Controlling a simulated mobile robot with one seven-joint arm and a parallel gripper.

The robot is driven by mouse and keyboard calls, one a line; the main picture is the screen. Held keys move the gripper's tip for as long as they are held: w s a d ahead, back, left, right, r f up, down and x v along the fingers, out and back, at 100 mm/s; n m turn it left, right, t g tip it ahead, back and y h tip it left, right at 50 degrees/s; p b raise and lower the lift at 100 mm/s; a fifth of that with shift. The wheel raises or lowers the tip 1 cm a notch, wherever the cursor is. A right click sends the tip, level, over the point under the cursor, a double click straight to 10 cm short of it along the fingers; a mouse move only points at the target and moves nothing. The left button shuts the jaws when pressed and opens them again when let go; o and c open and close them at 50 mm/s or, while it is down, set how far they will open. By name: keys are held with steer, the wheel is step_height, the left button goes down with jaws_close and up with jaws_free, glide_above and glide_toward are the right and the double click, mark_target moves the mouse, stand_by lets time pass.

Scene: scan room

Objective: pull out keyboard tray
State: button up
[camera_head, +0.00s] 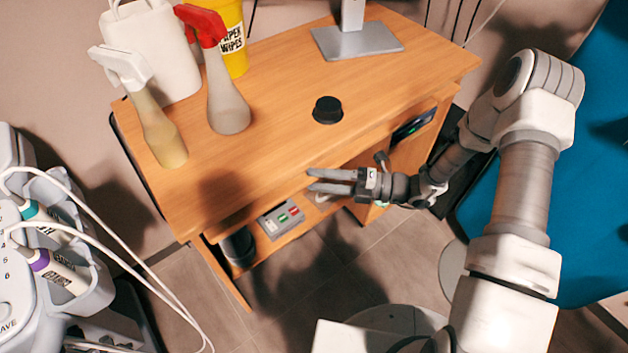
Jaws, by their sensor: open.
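The wooden desk (270,145) stands in the middle of the view. A wooden strip (236,223) shows just below its front edge and looks like the front of the keyboard tray, pushed in under the desktop. No keyboard shows. My gripper (312,181) is at the desk's front edge, with its two fingers pointing left along it. The fingers are apart with nothing visible between them. They overlap the tray's front edge in this view, and I cannot tell whether they touch it.
A grey box with coloured buttons (280,218) lies on the low shelf. A scanner cart (50,250) is at left, a blue couch (575,200) at right.

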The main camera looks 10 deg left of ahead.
steer(key=shift+s+a, duration=0.1)
steer(key=shift+a, duration=0.6)
jaws_close()
stand_by(1.0)
